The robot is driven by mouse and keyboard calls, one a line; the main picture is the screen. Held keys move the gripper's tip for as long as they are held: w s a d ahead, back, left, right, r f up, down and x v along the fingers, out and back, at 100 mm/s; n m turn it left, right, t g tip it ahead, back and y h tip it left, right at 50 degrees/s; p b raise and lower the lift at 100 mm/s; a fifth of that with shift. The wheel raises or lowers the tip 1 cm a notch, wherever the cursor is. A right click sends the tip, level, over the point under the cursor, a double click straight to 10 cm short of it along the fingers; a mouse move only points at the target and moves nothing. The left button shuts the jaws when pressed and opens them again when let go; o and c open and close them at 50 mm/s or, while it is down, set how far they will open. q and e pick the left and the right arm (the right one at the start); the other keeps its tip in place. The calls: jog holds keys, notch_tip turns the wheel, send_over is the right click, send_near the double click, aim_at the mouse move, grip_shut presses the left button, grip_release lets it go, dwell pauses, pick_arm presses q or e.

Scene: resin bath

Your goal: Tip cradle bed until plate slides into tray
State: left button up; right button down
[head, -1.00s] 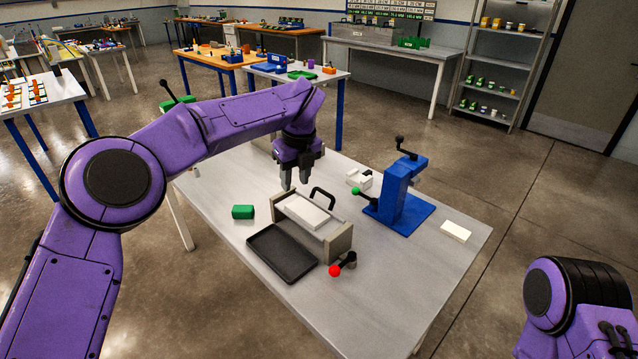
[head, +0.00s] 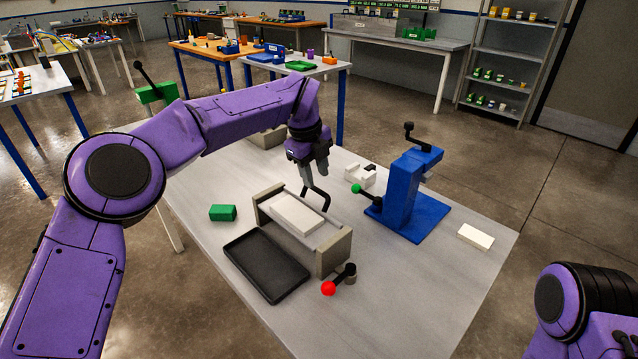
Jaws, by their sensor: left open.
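The cradle (head: 335,252) stands on the grey table, with a white plate (head: 297,213) lying on its bed between two beige end walls. A black handle (head: 322,199) rises from the far side of the bed. The black tray (head: 266,264) lies flat on the table along the cradle's near side and is empty. My left gripper (head: 308,183) points down beside the black handle, its fingers partly overlapping it in the picture. It is open, and I cannot tell whether it touches the handle. My right gripper is out of view.
A red-knobbed lever (head: 329,288) sits right of the tray. A green block (head: 222,212) lies left of the cradle. A blue press (head: 406,190), a white fixture (head: 360,175) and a white block (head: 475,236) stand to the right. The table's near right is clear.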

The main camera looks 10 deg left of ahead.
aim_at(319, 190)
pick_arm(q)
jog(key=x, duration=0.2)
jog(key=shift+f, duration=0.4)
jog(key=shift+w+d+f+p, duration=0.15)
jog(key=shift+f+p, duration=0.15)
jog(key=shift+f, duration=0.3)
grip_shut()
